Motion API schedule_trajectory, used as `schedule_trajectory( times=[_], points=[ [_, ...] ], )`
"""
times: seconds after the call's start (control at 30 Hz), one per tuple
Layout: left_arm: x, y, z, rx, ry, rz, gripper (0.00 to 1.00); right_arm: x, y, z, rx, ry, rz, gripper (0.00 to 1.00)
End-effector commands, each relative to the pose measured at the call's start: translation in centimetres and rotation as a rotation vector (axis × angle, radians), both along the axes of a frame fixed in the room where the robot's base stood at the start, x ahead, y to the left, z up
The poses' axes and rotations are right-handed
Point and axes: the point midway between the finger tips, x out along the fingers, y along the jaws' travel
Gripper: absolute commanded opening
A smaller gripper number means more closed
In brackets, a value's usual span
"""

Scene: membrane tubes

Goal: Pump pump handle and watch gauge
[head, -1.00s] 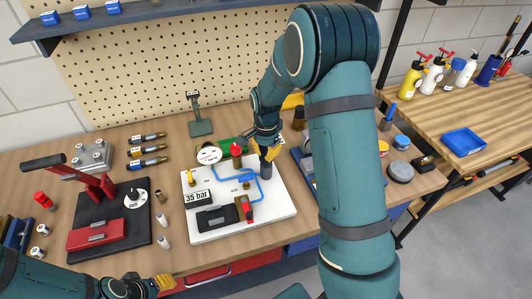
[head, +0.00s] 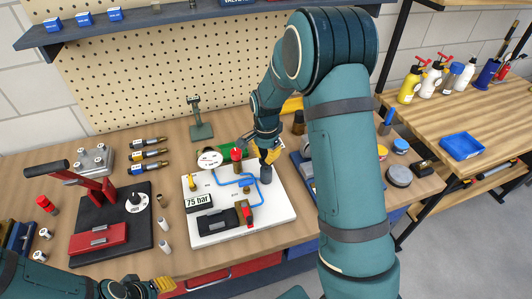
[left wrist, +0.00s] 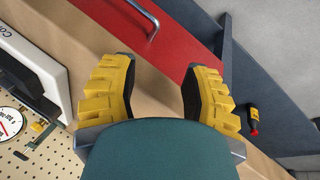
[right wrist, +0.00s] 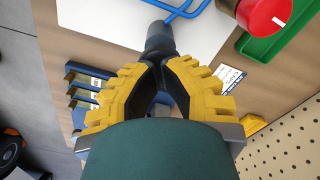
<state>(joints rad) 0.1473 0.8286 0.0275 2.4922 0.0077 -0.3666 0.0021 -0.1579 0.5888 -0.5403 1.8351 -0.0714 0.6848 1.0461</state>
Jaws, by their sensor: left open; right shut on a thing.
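The white pump board (head: 280,213) lies on the bench with blue tubing on it. Its dark upright pump handle (head: 265,174) stands at the board's back right. My right gripper (head: 264,152) is shut on the handle's top; in the right wrist view, its yellow fingers meet around the dark handle (right wrist: 160,38). The gauge display (head: 198,202) on the board reads 75 bar. A round white dial (head: 209,159) stands at the board's back left; its needle is too small to read in the head view. My left gripper (left wrist: 160,75) is open and empty near the bench's front edge.
A red lever press (head: 95,190) on a black base stands left of the board. A red knob (head: 236,155) stands close beside the right gripper. A red drawer front (left wrist: 185,85) lies below the left gripper. Small fittings lie between press and board.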

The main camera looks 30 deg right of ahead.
Motion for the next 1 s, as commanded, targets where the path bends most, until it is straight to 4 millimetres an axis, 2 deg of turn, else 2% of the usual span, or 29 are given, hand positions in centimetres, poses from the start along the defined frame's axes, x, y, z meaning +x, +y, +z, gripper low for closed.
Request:
schedule_trajectory(
  times=[0.03,0.5,1.0],
  points=[
    [0.0,0.0,0.7,0.000,0.000,0.000,0.47,0.0,0.0,0.7,0.001,0.001,0.000,0.00],
    [0.0,0.0,3.7,0.000,0.000,0.000,0.47,0.0,0.0,4.4,0.000,0.000,0.000,0.00],
    [0.0,0.0,3.7,0.000,0.000,0.000,0.47,0.0,0.0,4.4,0.000,0.000,0.000,0.00]
  ],
)
